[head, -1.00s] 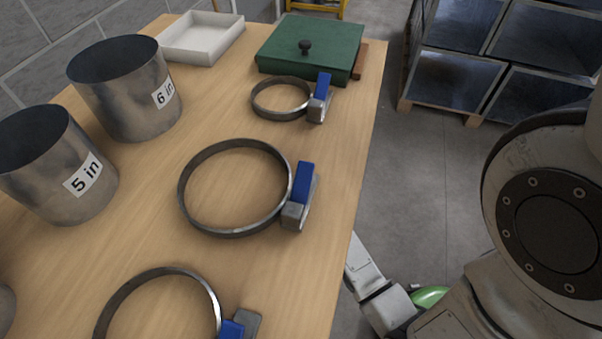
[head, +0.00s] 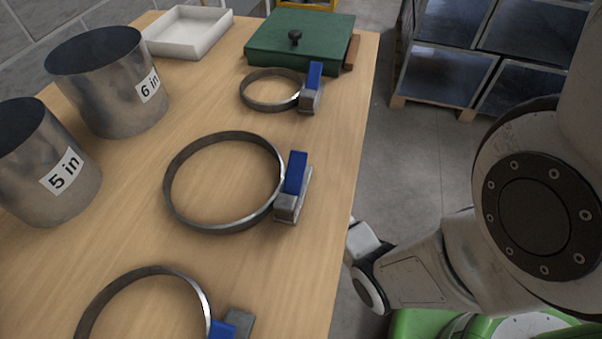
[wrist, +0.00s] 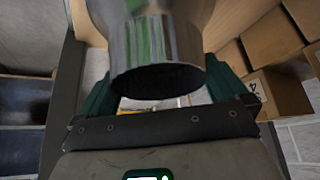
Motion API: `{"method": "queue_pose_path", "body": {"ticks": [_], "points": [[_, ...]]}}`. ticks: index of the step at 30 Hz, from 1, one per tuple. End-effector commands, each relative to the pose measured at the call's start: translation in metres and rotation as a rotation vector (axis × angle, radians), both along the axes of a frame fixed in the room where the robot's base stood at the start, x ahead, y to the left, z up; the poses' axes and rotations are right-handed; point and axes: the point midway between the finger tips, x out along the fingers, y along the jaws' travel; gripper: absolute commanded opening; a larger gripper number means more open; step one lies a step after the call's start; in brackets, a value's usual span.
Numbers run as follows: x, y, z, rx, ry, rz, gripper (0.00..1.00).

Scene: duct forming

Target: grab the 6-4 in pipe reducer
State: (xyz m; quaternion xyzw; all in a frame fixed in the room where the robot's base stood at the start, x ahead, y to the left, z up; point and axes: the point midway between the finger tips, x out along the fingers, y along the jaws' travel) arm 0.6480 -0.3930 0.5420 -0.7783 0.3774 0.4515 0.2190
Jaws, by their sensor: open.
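In the wrist view, a shiny metal piece (wrist: 158,45), wider at the top and narrowing to a round open end, fills the middle; it looks like the pipe reducer. No label shows on it. My gripper (wrist: 165,85) is open, with one dark green finger on each side of this piece. The piece hides parts of the fingers, and I cannot tell whether they touch it. In the head view neither my gripper nor the reducer shows; only my arm links show at the right.
The wooden table (head: 130,235) holds the 6 in pipe (head: 110,85), the 5 in pipe (head: 45,165), ring clamps (head: 225,182) with blue parts, a white tray (head: 190,50) and a green box (head: 300,60). Cardboard boxes (wrist: 270,45) show in the wrist view.

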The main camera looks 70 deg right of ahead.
Motion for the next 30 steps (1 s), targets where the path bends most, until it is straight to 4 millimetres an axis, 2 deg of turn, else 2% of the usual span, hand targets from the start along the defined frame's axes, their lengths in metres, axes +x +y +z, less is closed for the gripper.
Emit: {"method": "queue_pose_path", "body": {"ticks": [8,27,30], "points": [[0.0009,-0.0013,-0.0024,-0.001,-0.001,0.0,1.0],[0.0009,-0.0009,-0.0026,-0.001,-0.001,0.0,0.39],[0.0011,-0.0013,-0.0019,-0.002,-0.001,0.0,0.31]]}}
